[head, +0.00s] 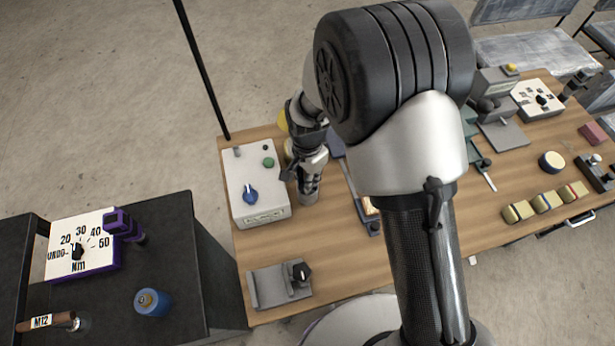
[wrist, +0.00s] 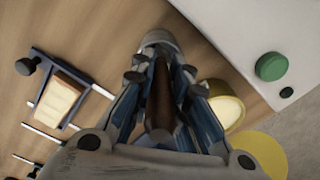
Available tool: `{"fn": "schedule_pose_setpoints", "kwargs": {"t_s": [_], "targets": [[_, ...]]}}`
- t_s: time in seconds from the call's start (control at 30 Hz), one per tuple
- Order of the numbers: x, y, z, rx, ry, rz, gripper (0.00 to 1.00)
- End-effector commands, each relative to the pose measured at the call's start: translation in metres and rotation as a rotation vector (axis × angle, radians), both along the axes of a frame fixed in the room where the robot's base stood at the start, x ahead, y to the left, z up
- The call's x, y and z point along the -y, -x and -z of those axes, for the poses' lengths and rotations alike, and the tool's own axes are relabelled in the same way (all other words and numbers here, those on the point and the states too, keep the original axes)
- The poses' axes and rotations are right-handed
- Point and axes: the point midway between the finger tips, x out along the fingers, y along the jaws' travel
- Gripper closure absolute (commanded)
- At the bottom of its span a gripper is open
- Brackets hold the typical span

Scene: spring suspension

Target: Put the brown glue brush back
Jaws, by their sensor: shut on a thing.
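My gripper (head: 305,176) is low over the wooden table, just right of the white control box. In the wrist view my gripper (wrist: 160,78) is shut on the brown glue brush (wrist: 160,100), whose brown handle runs between the fingers. A grey round holder (wrist: 159,40) shows at the far end of the brush; it also shows under my gripper in the head view (head: 309,196). The brush's lower end is hidden, so I cannot tell how deep it sits in the holder. In the head view my fingers hide the brush.
The white control box (head: 254,187) with a blue knob and green button (wrist: 271,67) stands close beside my gripper. A pale yellow roll (wrist: 226,107) is near the fingers. A clamp-like fixture with a pale block (wrist: 60,98) lies on the other side. A grey fixture (head: 279,285) sits at the front.

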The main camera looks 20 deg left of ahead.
Motion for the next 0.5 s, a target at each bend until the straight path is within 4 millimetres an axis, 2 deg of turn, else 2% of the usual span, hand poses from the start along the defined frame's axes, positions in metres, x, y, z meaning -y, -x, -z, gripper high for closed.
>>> {"fn": "schedule_pose_setpoints", "kwargs": {"t_s": [0.2,0.23,0.5], "targets": [[0.0001,0.0001,0.0038,0.0,0.001,0.0,1.0],[0.0001,0.0001,0.0034,0.0,0.001,0.0,0.83],[0.0001,0.0002,0.0025,0.0,0.001,0.0,0.66]]}}
